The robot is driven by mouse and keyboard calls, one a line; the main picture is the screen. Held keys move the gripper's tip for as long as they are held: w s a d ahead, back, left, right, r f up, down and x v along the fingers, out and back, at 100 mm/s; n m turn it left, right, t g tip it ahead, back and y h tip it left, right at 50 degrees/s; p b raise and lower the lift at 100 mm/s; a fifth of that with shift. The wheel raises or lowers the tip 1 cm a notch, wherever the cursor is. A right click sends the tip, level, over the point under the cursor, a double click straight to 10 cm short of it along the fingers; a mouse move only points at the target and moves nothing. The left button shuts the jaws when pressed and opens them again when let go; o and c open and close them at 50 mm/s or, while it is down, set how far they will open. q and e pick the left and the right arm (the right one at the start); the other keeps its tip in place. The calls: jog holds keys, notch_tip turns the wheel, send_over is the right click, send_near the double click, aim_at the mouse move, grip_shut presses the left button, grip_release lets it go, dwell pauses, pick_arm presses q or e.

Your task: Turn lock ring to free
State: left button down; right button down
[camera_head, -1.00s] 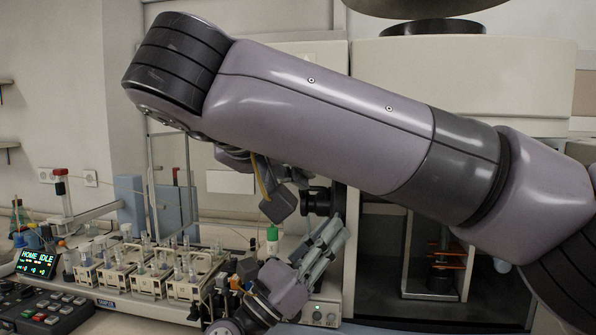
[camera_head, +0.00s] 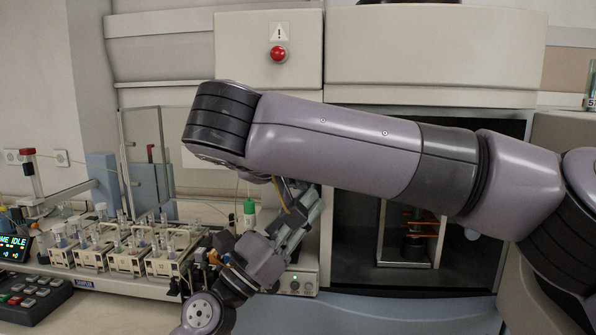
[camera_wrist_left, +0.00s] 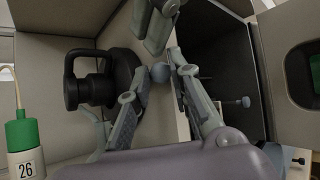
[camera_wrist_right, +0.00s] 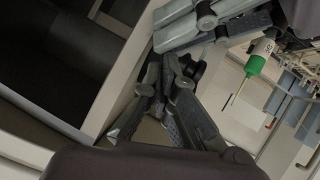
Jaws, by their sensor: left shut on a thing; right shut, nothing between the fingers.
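In the left wrist view, a dark round fitting with a black handle (camera_wrist_left: 72,85), seemingly the lock ring, sits on the beige cabinet wall. A small grey ball knob (camera_wrist_left: 160,72) stands beside its rim, between the fingertips of my left gripper (camera_wrist_left: 158,82). The left gripper is shut on that knob. In the head view, my left gripper (camera_head: 308,205) reaches up from below at the cabinet edge, and my right arm hides the fitting. My right gripper (camera_wrist_right: 163,65), in the right wrist view, is shut and empty, close to the left gripper's fingers.
A green-capped vial (camera_head: 249,208) stands left of the grippers. Racks of glass vials (camera_head: 125,250) fill the bench at left. An open dark chamber (camera_head: 352,240) lies right of the grippers, with a red button (camera_head: 278,54) above on the cabinet.

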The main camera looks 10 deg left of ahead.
jog(key=shift+f, duration=0.1)
jog(key=shift+f, duration=0.75)
pick_arm(q)
jog(key=shift+a, duration=0.1)
pick_arm(e)
jog(key=shift+d, duration=0.1)
pick_arm(q)
jog(key=c, duration=1.5)
grip_release()
jog(key=shift+r, duration=0.1)
jog(key=shift+o, duration=0.2)
pick_arm(e)
jog(key=shift+w+d, duration=0.1)
jog(key=shift+d, duration=0.05)
